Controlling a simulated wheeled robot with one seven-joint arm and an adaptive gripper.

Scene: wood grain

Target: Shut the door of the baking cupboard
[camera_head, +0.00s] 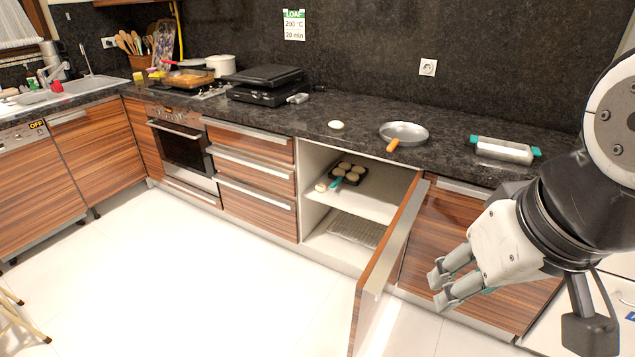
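The baking cupboard (312,185) is open, with white inner walls and a shelf. Its wood-grain door (382,270) is swung well out into the room, hinged on the right side. On the shelf sits a dark muffin tin (350,174) with several pale rolls, and one roll lies beside it. A wire rack (357,229) lies on the cupboard floor. My gripper (438,290) is to the right of the door, pointing left and down. Its fingers look a little apart, with nothing clearly between them. I see no contact with the door.
Above the cupboard, the dark counter holds a pan (404,132) with an orange handle, a glass dish (503,149) with teal handles and a black grill (265,84). Drawers (252,180) stand left of the cupboard. The white floor (190,280) in front is clear.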

